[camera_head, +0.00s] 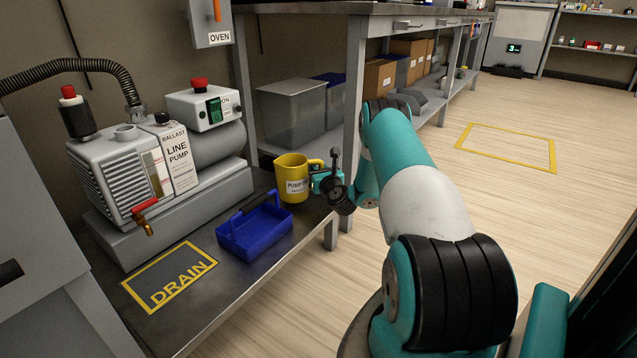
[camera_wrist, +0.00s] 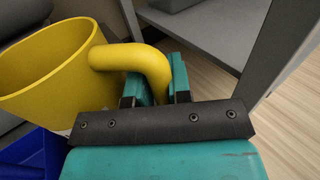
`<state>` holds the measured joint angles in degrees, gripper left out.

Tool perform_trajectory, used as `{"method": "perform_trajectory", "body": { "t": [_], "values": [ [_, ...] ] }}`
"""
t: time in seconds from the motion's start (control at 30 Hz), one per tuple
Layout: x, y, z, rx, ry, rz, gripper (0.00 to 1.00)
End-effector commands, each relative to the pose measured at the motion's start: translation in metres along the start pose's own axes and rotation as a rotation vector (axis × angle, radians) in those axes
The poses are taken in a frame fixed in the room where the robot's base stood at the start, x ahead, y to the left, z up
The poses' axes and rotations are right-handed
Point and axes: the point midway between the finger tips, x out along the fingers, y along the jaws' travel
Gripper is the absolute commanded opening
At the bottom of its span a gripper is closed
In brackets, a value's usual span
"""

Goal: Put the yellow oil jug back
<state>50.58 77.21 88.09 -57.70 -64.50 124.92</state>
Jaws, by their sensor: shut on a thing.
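The yellow oil jug (camera_head: 291,178) is upright at the right end of the low dark bench, behind the blue tray, with a white label reading "PUMP" on its front. My gripper (camera_head: 318,181) reaches it from the right and is shut on its handle. In the wrist view the jug (camera_wrist: 45,65) is at the left, its open top showing a yellow inside. The teal fingers of my gripper (camera_wrist: 160,85) close around the curved handle. Whether the jug's base touches the bench is hard to tell.
A blue tray with a handle (camera_head: 255,232) is just in front of the jug. The line pump (camera_head: 160,170) stands behind to the left. A yellow-framed DRAIN mark (camera_head: 170,276) lies on the bench (camera_head: 205,300). A grey table leg (camera_head: 353,120) rises close behind my gripper.

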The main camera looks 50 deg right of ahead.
Motion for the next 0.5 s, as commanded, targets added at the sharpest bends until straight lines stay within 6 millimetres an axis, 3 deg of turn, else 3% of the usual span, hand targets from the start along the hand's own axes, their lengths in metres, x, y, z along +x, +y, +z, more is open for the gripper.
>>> {"method": "perform_trajectory", "body": {
  "t": [0.03, 0.1, 0.5],
  "values": [
    [0.0, 0.0, -0.015, 0.002, 0.0, -0.001, 0.0],
    [0.0, 0.0, -0.023, 0.002, -0.001, -0.001, 0.0],
    [0.0, 0.0, -0.027, 0.001, -0.001, 0.0, 0.0]
  ]
}}
